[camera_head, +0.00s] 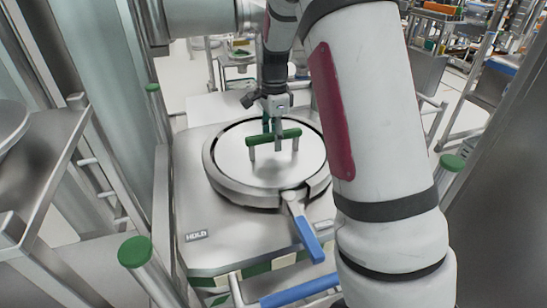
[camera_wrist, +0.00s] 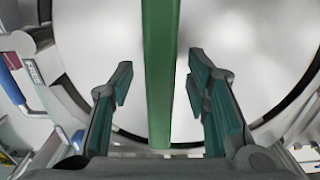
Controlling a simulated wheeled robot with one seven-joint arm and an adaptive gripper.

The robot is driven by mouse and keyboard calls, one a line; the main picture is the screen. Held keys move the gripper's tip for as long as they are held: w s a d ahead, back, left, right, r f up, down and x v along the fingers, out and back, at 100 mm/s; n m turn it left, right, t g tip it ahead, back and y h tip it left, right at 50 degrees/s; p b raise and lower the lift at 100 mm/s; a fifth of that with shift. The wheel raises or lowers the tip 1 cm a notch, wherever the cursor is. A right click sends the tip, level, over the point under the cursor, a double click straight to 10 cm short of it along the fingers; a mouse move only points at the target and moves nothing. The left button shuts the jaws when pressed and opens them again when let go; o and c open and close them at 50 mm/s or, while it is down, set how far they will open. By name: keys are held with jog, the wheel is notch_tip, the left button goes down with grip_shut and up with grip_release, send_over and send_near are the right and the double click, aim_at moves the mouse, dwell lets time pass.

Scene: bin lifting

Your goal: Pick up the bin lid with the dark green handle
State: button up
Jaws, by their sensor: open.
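The round metal bin lid (camera_head: 230,164) lies level on the bin, ringed by a metal clamp band. Its dark green bar handle (camera_head: 262,138) stands above it on short metal posts. The lid also shows in the wrist view (camera_wrist: 270,50) with the green handle (camera_wrist: 160,75) running lengthwise through the middle. My gripper (camera_head: 272,128) is above the lid at the handle, pointing down. In the wrist view my gripper (camera_wrist: 162,90) is open, one finger on each side of the handle, with visible gaps to both. The exact fingertip height is hard to judge.
The clamp band (camera_head: 240,193) has a blue-handled lever (camera_head: 305,235) at the front right. A metal shelf (camera_head: 40,170) is at left.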

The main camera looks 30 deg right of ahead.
grip_shut()
jog(key=shift+w+r, duration=0.1)
jog(key=shift+r, duration=0.25)
notch_tip(320, 180, up, 10)
jog(key=shift+b, duration=0.8)
jog(key=shift+r, duration=0.1)
notch_tip(320, 180, up, 8)
jog(key=p, duration=0.2)
jog(key=shift+r, duration=0.2)
dwell(1.4)
jog(key=shift+s, duration=0.2)
